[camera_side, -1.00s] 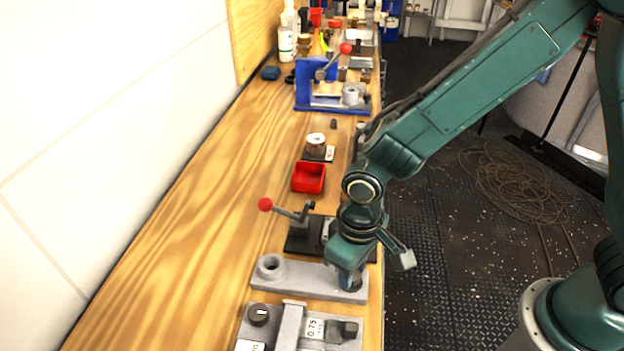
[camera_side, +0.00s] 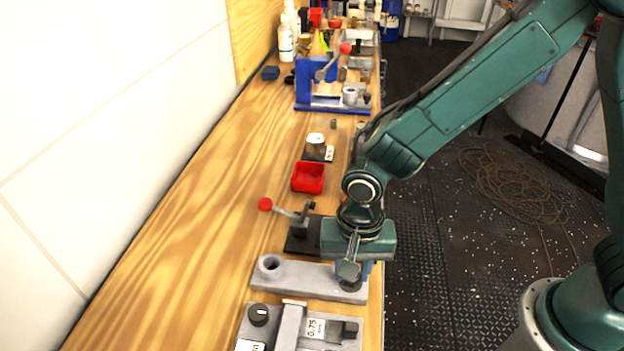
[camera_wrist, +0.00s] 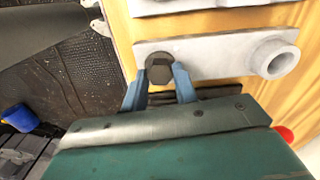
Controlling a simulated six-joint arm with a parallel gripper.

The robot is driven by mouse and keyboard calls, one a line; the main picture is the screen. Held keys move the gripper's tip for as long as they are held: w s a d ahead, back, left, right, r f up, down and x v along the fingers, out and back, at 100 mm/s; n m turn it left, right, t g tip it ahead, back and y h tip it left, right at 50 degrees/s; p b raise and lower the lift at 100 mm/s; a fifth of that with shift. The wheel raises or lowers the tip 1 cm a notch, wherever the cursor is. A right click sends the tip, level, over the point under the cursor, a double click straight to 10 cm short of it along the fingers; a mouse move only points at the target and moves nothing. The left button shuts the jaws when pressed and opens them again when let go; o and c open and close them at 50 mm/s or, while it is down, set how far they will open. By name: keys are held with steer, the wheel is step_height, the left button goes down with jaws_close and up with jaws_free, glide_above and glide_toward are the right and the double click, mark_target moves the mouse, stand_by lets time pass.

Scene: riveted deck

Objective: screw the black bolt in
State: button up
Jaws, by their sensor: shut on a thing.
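The black bolt (camera_wrist: 159,66) shows its hex head in the wrist view, at the left end of a flat grey plate (camera_wrist: 217,58). My gripper (camera_wrist: 159,74) has its two blue fingers on either side of the head, shut on it. In the side view, my gripper (camera_side: 353,280) points down at the right end of the grey plate (camera_side: 310,276), and the dark bolt head (camera_side: 351,286) shows low between the fingers. The bolt's shank is hidden, so its depth cannot be told. A raised round boss with a hole (camera_side: 269,265) stands at the plate's other end.
A grey fixture with a black knob (camera_side: 258,314) lies just in front of the plate. A black clamp with a red-ball lever (camera_side: 265,204) stands close behind. A red bin (camera_side: 308,178) and a blue fixture (camera_side: 316,84) are farther back. The left bench is clear.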

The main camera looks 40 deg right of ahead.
steer(key=m, duration=0.4)
steer(key=shift+w+r+m, duration=0.1)
steer(key=shift+r+m, duration=0.05)
steer(key=shift+m, duration=0.15)
steer(key=m, duration=1.4)
steer(key=shift+m, duration=0.3)
steer(key=o, duration=1)
steer(key=shift+c, duration=0.2)
